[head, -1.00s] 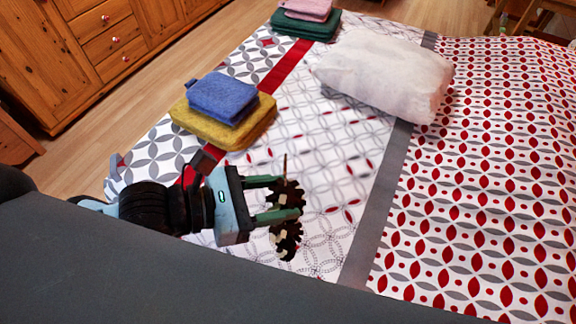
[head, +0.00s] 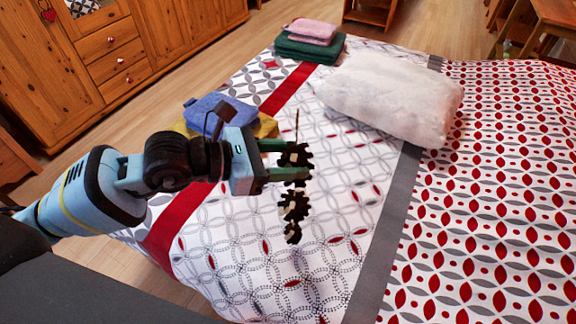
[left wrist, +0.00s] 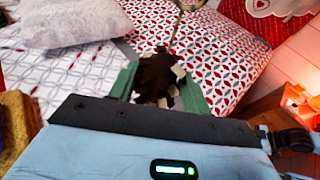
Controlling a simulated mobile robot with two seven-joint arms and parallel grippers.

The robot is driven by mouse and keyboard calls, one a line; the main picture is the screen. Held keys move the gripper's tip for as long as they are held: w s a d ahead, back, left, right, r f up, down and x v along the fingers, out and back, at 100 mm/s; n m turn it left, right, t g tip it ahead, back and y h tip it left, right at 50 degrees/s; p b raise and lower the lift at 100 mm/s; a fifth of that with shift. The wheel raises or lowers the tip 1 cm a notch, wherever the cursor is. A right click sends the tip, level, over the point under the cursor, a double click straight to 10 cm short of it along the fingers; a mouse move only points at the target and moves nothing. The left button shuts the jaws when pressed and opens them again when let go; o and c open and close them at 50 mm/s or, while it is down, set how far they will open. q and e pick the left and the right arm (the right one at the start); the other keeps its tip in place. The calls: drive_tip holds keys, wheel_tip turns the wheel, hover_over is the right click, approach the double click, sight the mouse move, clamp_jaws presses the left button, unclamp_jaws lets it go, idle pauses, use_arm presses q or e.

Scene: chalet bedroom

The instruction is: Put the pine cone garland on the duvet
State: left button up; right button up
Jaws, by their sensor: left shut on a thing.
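The pine cone garland (head: 294,208) is a dark brown, toothed strand with pale patches. It hangs from my left gripper (head: 283,160), which is shut on its upper part. In the left wrist view the garland (left wrist: 158,76) is between the green fingers of the gripper (left wrist: 157,88). The duvet (head: 330,205) covers the bed, white with grey rings and a red band, and a red-and-grey patterned part lies to the right. The garland is in front of the duvet in the head view; whether its lower end touches cannot be told. My right gripper is not in view.
A white pillow (head: 390,95) lies on the bed. Folded blue (head: 222,108) and yellow towels lie behind my left arm, partly hidden. Green and pink towels (head: 310,42) are at the far edge. A wooden cabinet (head: 60,85) stands at the left. The duvet's near middle is clear.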

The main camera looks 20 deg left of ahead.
use_arm(q)
drive_tip(key=shift+w, duration=0.4)
wheel_tip(320, 180, down, 3)
drive_tip(key=shift+w+f, duration=0.1)
drive_tip(key=shift+w, duration=0.05)
drive_tip(key=shift+f, duration=0.3)
drive_tip(key=o, duration=1.3)
